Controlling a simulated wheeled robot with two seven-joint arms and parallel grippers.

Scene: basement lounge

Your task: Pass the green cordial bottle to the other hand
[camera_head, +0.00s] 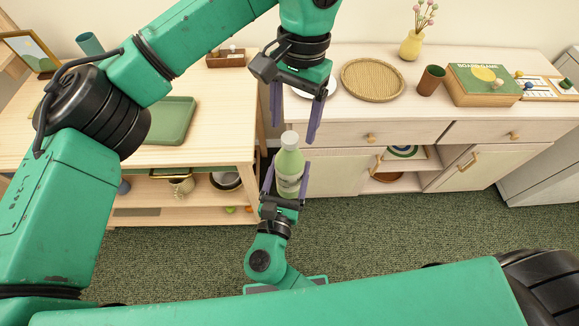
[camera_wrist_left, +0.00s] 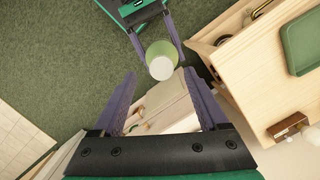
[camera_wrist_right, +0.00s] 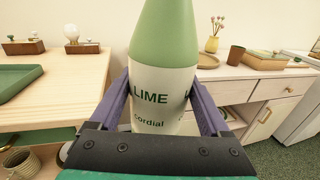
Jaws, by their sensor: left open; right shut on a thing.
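The green cordial bottle (camera_head: 289,165) has a white cap and a pale label reading "LIME cordial" in the right wrist view (camera_wrist_right: 163,95). It stands roughly upright in the air in front of the furniture. My right gripper (camera_head: 285,185) is shut on its lower body from below. My left gripper (camera_head: 297,135) is open and empty above the bottle, its fingers pointing down towards the cap. In the left wrist view the bottle (camera_wrist_left: 161,60) is seen from its cap end, beyond the open left fingers (camera_wrist_left: 165,88) and apart from them.
A wooden table (camera_head: 215,130) with a green tray (camera_head: 172,121) stands at left. A sideboard (camera_head: 340,115) at right bears a woven tray (camera_head: 373,80), a brown cup (camera_head: 431,80), a yellow vase (camera_head: 412,45) and a board game box (camera_head: 483,85). Green carpet (camera_head: 400,225) lies below.

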